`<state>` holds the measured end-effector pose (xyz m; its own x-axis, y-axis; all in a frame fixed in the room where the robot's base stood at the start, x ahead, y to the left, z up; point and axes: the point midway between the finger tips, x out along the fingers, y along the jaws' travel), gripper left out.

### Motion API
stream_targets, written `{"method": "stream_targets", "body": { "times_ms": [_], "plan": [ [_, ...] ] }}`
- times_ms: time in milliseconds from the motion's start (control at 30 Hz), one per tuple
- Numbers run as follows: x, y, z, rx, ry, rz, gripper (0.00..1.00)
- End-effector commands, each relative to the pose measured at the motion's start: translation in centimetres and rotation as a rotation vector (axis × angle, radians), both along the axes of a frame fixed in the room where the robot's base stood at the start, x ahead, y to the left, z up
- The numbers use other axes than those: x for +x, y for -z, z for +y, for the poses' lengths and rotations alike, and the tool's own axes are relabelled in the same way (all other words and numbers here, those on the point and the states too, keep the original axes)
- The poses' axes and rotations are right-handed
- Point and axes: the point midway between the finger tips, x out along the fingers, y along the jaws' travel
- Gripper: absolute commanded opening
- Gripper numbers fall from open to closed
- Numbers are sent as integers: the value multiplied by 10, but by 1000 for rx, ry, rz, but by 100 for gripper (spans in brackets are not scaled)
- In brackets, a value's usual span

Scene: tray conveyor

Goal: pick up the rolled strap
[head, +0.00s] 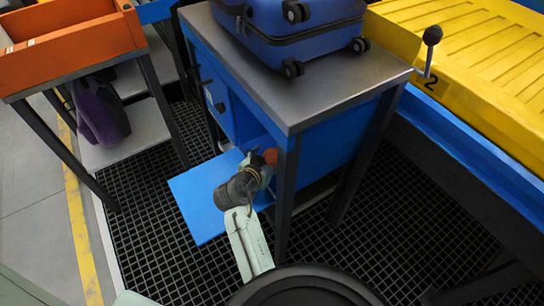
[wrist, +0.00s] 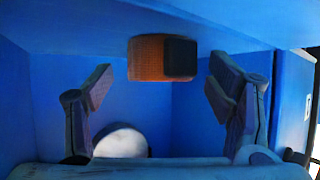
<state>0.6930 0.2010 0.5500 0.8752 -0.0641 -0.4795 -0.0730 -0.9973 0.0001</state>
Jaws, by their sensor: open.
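An orange-brown, ribbed block with a dark square part, which looks like the rolled strap (wrist: 148,58), shows in the upper middle of the wrist view. It is inside a blue compartment (wrist: 50,90). My gripper (wrist: 162,88) is open around empty space, one finger on each side of the picture, with the strap between and beyond the fingertips. I see no contact. In the head view my arm reaches into the open front of the blue cabinet (head: 345,135). A small orange-red patch shows there by the arm's end; I cannot tell whether it is the strap.
A white round thing (wrist: 121,141) lies low in the wrist view, partly hidden by my gripper. A blue panel (head: 203,205) extends out from the cabinet. A blue suitcase (head: 290,30) stands on its top. Compartment walls are close on both sides.

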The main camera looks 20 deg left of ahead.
Motion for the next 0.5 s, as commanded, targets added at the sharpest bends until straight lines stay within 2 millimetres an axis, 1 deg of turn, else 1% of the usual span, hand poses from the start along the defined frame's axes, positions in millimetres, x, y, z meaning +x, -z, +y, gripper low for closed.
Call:
{"method": "stream_targets", "body": {
  "times_ms": [100, 300, 500],
  "plan": [
    [6, 4, 0, 0, 0, 0, 74],
    [7, 4, -1, 1, 0, 0, 74],
    [7, 4, 0, 0, 0, 0, 62]
  ]
}}
